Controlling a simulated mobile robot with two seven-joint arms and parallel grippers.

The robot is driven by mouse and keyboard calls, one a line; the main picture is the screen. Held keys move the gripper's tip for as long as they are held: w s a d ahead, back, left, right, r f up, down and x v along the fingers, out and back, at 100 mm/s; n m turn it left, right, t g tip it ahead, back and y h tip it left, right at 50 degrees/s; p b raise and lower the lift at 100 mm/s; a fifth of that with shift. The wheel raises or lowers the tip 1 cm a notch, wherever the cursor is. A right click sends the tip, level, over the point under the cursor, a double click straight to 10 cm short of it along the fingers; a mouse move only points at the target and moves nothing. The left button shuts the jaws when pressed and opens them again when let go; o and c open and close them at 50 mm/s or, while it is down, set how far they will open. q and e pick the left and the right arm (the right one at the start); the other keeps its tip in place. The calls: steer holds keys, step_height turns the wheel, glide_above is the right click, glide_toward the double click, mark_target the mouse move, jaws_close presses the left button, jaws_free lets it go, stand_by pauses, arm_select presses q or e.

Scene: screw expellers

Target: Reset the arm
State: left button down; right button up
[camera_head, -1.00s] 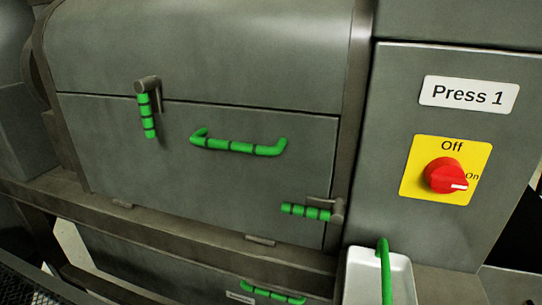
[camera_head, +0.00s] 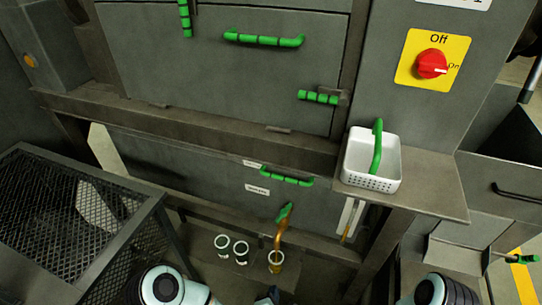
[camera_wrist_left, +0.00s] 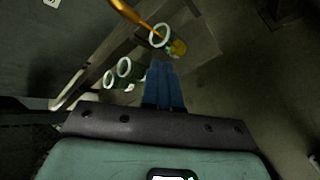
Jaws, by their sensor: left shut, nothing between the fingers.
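My left arm (camera_head: 168,287) shows at the bottom edge of the head view, with its gripper (camera_head: 268,297) only just in view at the bottom centre. In the left wrist view the blue fingers of the left gripper (camera_wrist_left: 163,84) are together and hold nothing. They are apart from the cups, which appear beyond and beside them. A link of my right arm (camera_head: 440,290) shows at the bottom right of the head view. The right gripper is outside the frames.
White-rimmed cups stand low under the press; one (camera_head: 276,262) sits below a brown spout (camera_head: 281,232). A white basket (camera_head: 372,172) rests on a ledge. A mesh-topped frame (camera_head: 70,220) is at left. A red knob (camera_head: 431,64) points to On.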

arm_select(q)
steer(key=s+a+f+m+g, duration=0.8)
steer(key=s+a+f+m, duration=0.4)
steer(key=s+a+m, duration=0.4)
arm_select(e)
steer(key=s+a+r+g+p, duration=0.1)
steer(key=s+r+p, duration=0.3)
steer(key=r+p, duration=0.5)
steer(key=s+a+r+g+y+p, duration=0.1)
steer(key=s+a+r+g+p, duration=0.1)
steer(key=r+p, duration=0.8)
steer(key=shift+s+a+r+n+y, duration=0.35)
steer(key=shift+s+a, duration=0.3)
steer(key=shift+s, duration=0.5)
steer(key=shift+g+p, duration=0.3)
steer(key=c, duration=0.5)
steer(key=shift+s, duration=0.1)
steer(key=c, duration=0.3)
arm_select(q)
steer(key=s+d+r+m+g+h, duration=0.1)
steer(key=s+r, duration=0.3)
steer(key=r, duration=0.5)
steer(key=s+d+r+m+g, duration=0.2)
steer(key=s+r+g, duration=0.1)
steer(key=r, duration=0.6)
steer(key=shift+s+r+g+h, duration=0.3)
steer(key=shift+s+r+h, duration=0.1)
steer(key=shift+s, duration=0.35)
arm_select(e)
steer(key=shift+f, duration=0.1)
